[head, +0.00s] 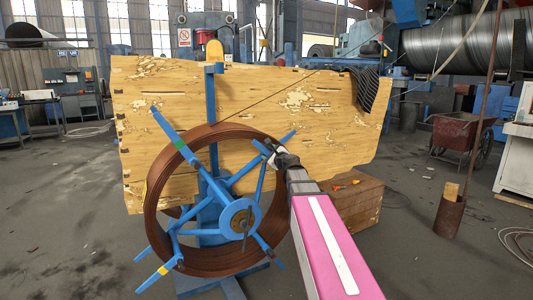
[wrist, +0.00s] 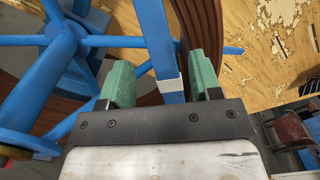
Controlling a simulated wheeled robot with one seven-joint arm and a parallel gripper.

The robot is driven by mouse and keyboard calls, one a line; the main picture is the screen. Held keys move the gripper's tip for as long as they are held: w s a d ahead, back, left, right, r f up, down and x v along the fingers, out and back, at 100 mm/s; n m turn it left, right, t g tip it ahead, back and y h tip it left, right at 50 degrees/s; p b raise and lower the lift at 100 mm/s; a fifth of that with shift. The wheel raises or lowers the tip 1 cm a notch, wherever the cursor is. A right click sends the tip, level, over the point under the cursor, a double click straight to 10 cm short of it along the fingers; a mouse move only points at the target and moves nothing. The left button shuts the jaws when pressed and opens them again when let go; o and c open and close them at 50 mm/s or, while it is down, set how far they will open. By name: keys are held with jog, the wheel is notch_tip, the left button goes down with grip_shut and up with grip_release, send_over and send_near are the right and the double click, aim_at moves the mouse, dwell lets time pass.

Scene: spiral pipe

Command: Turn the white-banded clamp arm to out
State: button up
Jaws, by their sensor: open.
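The blue clamp arm with the white band (wrist: 169,87) runs between my gripper's two green fingers in the wrist view. My gripper (wrist: 160,62) is open, with a finger on each side of the arm and gaps showing beside it. In the head view my gripper (head: 276,155) is at the upper right of the blue reel and hides the white band. A short blue piece (head: 288,137) shows just above it. The reel's hub (head: 240,218) faces me. A coil of brown pipe (head: 160,205) lies around the spokes.
Another clamp arm has a green band (head: 180,144) at upper left, and one has a yellow band (head: 162,270) at lower left. A worn wooden board (head: 300,110) stands behind the reel. A wooden crate (head: 355,205) sits to the right. Floor at left is clear.

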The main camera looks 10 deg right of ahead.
aim_at(265, 150)
jog(key=x, duration=0.3)
jog(key=shift+w+a, duration=0.1)
jog(key=shift+w, duration=0.2)
grip_shut()
jog(key=w+d+r+m, duration=0.2)
jog(key=d+r+m, duration=0.1)
jog(key=d+m, duration=0.25)
jog(key=w+d+r+m, duration=0.2)
jog(key=d+m, duration=0.3)
jog(key=d, duration=0.2)
jog(key=w+d+f+m, duration=0.4)
jog(key=d+f+m, duration=0.3)
jog(key=d+m, duration=0.4)
jog(key=shift+d+f, duration=0.4)
jog(key=shift+d, duration=0.3)
jog(key=shift+f, duration=0.1)
